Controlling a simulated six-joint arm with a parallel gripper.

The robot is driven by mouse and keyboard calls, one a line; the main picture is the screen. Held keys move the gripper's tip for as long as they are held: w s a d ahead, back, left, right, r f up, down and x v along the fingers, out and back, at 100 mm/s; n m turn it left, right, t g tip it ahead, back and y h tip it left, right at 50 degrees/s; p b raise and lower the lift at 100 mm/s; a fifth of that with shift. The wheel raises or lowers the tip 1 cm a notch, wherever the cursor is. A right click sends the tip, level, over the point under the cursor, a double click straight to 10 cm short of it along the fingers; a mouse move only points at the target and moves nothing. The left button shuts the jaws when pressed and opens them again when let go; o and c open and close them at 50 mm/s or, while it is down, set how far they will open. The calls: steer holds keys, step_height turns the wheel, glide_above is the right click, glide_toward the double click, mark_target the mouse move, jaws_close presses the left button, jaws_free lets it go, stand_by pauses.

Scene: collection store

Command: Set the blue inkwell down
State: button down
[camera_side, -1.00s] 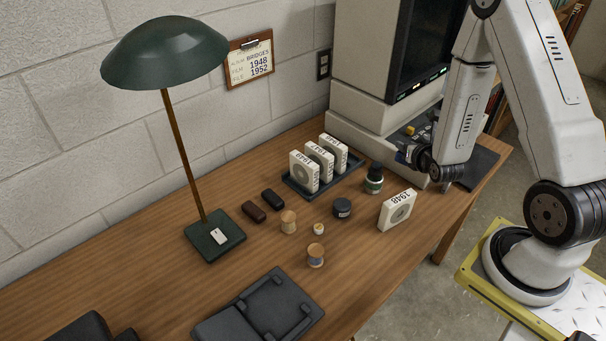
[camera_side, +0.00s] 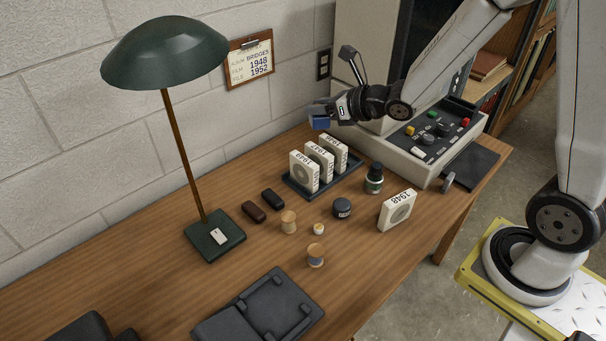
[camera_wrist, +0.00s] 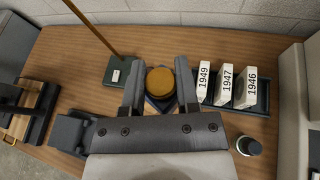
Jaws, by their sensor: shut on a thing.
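My gripper (camera_side: 330,112) is shut on the blue inkwell (camera_side: 320,123) and holds it up in the air, above the tabletop. In the side view the inkwell shows as a small blue block, in front of the wall and over the rack's far end. In the wrist view my gripper's two fingers (camera_wrist: 157,88) stand on either side of the inkwell's round brown top (camera_wrist: 160,80). A bit of its dark blue body shows below that top. Its underside is hidden in the wrist view.
The black rack (camera_side: 309,193) holds white boxes marked 1949, 1947 and 1946. A dark bottle (camera_side: 374,178), a dark jar (camera_side: 342,208), a 1948 box (camera_side: 397,211) and wooden spools stand nearby. The green lamp (camera_side: 214,236) stands left. The front-left tabletop (camera_side: 150,290) has bare wood.

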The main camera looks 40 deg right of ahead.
steer(key=s+a+f+n+g+y, duration=0.2)
steer(key=a+f, duration=0.3)
steer(key=a, duration=0.5)
steer(key=s+a+f+n+g+y, duration=0.3)
steer(key=s+a+f+n+y, duration=0.1)
steer(key=a, duration=0.5)
steer(key=s+a+f+n+g+y, duration=0.3)
steer(key=a+f, duration=0.4)
steer(key=a, duration=0.3)
steer(key=shift+s+a+n, duration=0.35)
steer(key=shift+s+n, duration=0.45)
steer(key=shift+n, duration=0.1)
steer(key=shift+f, duration=0.1)
steer(key=w+a+f, duration=0.2)
steer(key=w, duration=0.1)
steer(key=w+a+f, duration=0.2)
steer(key=w+f, duration=0.1)
steer(key=w, duration=0.1)
steer(key=w+a+f, duration=0.2)
steer(key=w+f, duration=0.1)
steer(key=shift+w+a+f, duration=0.15)
steer(key=shift+w+a, duration=0.1)
steer(key=shift+a, duration=0.1)
steer(key=shift+w+a+f, duration=0.25)
steer(key=shift+w+f, duration=0.2)
steer(key=shift+f, duration=0.1)
